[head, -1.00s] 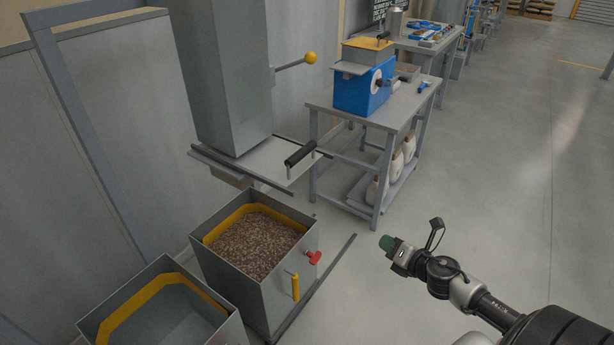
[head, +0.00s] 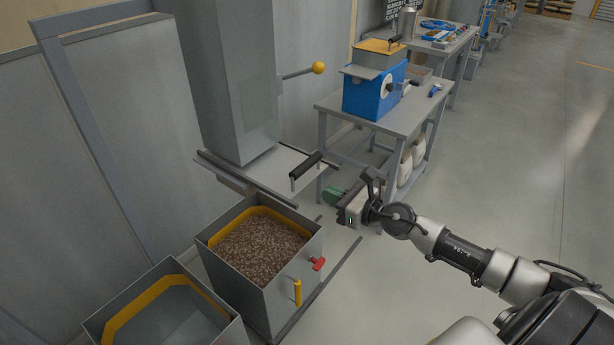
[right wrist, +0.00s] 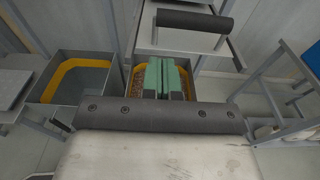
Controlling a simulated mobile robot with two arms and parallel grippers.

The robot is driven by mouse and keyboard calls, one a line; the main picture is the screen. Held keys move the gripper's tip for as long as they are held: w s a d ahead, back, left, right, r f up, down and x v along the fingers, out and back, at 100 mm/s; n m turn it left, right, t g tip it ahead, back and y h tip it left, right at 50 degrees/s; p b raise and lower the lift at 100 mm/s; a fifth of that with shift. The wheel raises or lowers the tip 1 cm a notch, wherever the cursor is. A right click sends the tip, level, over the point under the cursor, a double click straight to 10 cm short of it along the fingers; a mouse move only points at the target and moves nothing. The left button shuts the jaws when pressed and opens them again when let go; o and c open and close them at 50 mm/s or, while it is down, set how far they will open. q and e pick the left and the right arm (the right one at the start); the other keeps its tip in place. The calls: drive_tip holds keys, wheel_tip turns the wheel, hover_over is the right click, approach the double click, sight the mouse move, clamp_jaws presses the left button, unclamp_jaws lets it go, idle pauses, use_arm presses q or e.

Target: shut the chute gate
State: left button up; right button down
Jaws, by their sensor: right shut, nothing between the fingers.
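The chute gate (head: 281,171) is a flat grey plate sticking out to the right from under the tall grey silo chute (head: 225,80). Its black bar handle (head: 306,164) stands on the plate's outer end. In the right wrist view the handle (right wrist: 195,20) lies at the top, beyond the fingers. My right gripper (head: 334,196) is to the right of the handle and apart from it. Its green fingers (right wrist: 166,78) are shut together and empty. My left gripper is not in view.
A bin filled with brown pellets (head: 318,240) stands below the chute, with an empty bin (head: 215,312) beside it. A yellow-knobbed lever (head: 318,68) sticks out from the chute. A workbench (head: 400,112) with a blue machine (head: 372,93) stands behind. Open floor lies to the right.

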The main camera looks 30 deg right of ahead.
drive_tip(key=x, duration=0.2)
drive_tip(key=p+x, duration=0.1)
drive_tip(key=x, duration=0.1)
drive_tip(key=r+p+x, duration=0.1)
drive_tip(key=x, duration=0.2)
drive_tip(key=shift+w+a+r, duration=0.1)
drive_tip(key=shift+w+r, duration=0.05)
